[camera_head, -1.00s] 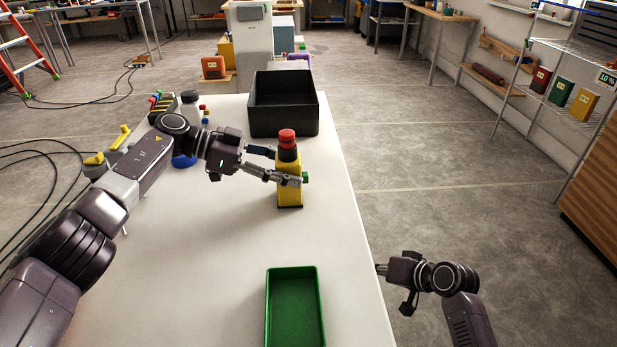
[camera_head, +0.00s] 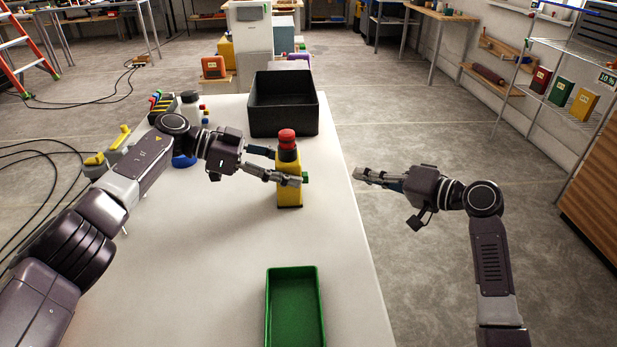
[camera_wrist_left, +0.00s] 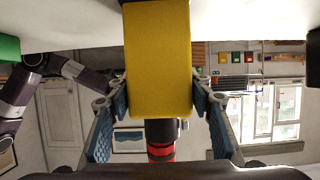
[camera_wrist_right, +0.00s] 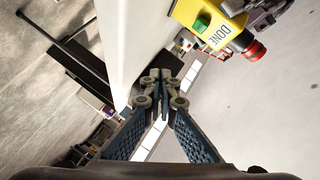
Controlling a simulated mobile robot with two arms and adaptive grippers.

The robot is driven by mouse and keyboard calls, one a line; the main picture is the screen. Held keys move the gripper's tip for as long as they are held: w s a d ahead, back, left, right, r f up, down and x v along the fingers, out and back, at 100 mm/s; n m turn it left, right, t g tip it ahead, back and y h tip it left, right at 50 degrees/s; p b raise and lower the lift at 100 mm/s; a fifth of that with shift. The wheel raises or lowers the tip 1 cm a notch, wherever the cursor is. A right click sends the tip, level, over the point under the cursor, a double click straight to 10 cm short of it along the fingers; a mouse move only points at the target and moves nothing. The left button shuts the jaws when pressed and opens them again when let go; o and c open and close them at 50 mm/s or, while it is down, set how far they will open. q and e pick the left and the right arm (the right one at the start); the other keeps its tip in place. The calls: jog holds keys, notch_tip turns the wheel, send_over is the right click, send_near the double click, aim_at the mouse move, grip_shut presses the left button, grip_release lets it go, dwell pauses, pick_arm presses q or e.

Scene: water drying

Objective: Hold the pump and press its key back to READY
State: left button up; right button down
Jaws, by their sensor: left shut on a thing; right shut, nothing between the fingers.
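The yellow pump (camera_head: 289,191) stands upright on the white table, with a black collar and red top. It also shows in the left wrist view (camera_wrist_left: 158,60) and the right wrist view (camera_wrist_right: 230,30). Its green key (camera_head: 306,177) sticks out on the right side; in the right wrist view the key (camera_wrist_right: 202,23) is beside the word DONE. My left gripper (camera_head: 287,166) is shut on the pump's body from the left. My right gripper (camera_head: 358,174) is shut and empty, right of the pump at about key height, apart from it.
A green tray (camera_head: 268,305) lies at the table's near edge. A black bin (camera_head: 284,127) stands behind the pump. A bottle and coloured items are at the back left.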

jog(key=shift+a, duration=4.4)
jog(key=shift+a, duration=0.15)
jog(key=shift+a, duration=0.25)
jog(key=shift+a, duration=0.55)
jog(key=shift+d, duration=0.95)
jog(key=shift+d, duration=2.5)
